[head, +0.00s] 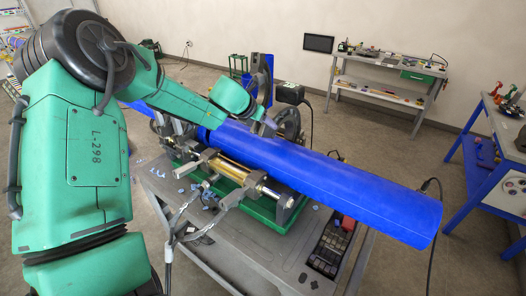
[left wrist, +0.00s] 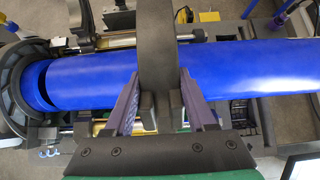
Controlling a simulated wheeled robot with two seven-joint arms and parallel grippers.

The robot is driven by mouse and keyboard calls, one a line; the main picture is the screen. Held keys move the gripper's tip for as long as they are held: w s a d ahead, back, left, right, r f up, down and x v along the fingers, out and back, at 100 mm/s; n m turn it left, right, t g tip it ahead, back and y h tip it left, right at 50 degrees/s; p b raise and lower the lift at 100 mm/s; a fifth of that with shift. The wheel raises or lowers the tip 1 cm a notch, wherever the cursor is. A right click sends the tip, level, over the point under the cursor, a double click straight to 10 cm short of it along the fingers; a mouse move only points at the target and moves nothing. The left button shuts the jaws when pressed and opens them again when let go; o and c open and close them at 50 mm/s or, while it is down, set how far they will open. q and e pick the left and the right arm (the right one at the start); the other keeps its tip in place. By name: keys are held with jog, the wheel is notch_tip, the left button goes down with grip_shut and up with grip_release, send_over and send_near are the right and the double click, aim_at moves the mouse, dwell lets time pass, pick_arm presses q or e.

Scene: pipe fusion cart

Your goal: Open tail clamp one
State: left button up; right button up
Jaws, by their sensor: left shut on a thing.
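The long blue pipe (head: 340,188) lies through the fusion machine and overhangs the cart at the right. In the left wrist view, a dark grey clamp band (left wrist: 160,45) crosses over the pipe (left wrist: 90,80). My left gripper (left wrist: 160,112) is shut on this band's near end, with one finger on each side. I cannot tell for sure that this is tail clamp one. In the head view my left gripper (head: 266,126) is small beside the pipe, and my forearm partly hides the machine behind it. My right gripper is not in view.
The machine's green base (head: 270,228) stands on a grey cart (head: 215,250) with hoses and loose small parts. A dark ring-shaped part (left wrist: 20,90) surrounds the pipe at left. A workbench (head: 385,75) stands at the back and a blue table (head: 470,150) at right. Floor between is clear.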

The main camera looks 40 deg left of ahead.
pick_arm(q)
jog(key=shift+w+r, duration=0.75)
jog(key=shift+r, duration=0.15)
jog(key=w+r, duration=0.3)
jog(key=shift+w+r, duration=0.1)
jog(key=shift+w, duration=0.3)
jog(key=shift+w+r, duration=0.4)
jog(key=shift+w, duration=0.3)
jog(key=shift+w+r, duration=0.4)
jog(key=shift+w, duration=0.3)
jog(key=shift+w+r, duration=0.4)
jog(key=shift+w, duration=0.3)
